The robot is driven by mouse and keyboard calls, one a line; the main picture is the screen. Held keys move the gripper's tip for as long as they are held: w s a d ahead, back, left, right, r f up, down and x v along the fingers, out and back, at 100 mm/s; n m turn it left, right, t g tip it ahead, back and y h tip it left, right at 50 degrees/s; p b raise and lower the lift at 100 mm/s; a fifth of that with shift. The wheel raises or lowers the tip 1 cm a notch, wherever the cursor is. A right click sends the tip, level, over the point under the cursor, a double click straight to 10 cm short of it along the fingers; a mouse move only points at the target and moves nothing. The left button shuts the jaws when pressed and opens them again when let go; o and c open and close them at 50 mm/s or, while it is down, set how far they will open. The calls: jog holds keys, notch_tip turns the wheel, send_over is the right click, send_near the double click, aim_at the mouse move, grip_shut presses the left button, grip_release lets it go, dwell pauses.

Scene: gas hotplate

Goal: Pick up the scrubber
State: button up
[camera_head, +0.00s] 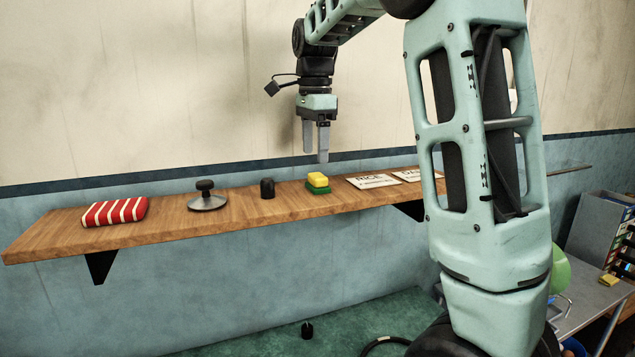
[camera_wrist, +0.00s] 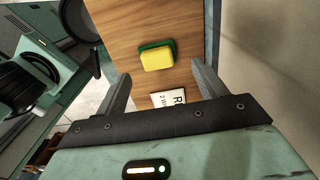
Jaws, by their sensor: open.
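The scrubber (camera_head: 318,182) is a small block, yellow on top and green below. It lies on the wooden shelf, right of the middle. My gripper (camera_head: 316,156) hangs above it, fingers pointing down, open and empty, with a gap between the fingertips and the scrubber. In the wrist view the scrubber (camera_wrist: 156,57) shows beyond the two spread fingertips of my gripper (camera_wrist: 160,72), roughly centred between them. Nothing hides it there.
The wall is behind.

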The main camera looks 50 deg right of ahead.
aim_at(315, 175)
jog(key=shift+s+a+f+p, duration=0.15)
jog(key=shift+f+p, duration=0.25)
jog(key=shift+f, duration=0.95)
jog(key=shift+s+a+f+p, duration=0.1)
jog(key=shift+f+p, duration=0.3)
jog(key=shift+f, duration=0.95)
jog(key=c, duration=1.1)
jog(key=shift+c, duration=0.2)
notch_tip(315, 175, up, 10)
jog(key=b, duration=0.1)
jog(key=shift+b, duration=0.3)
jog(key=shift+o, duration=0.8)
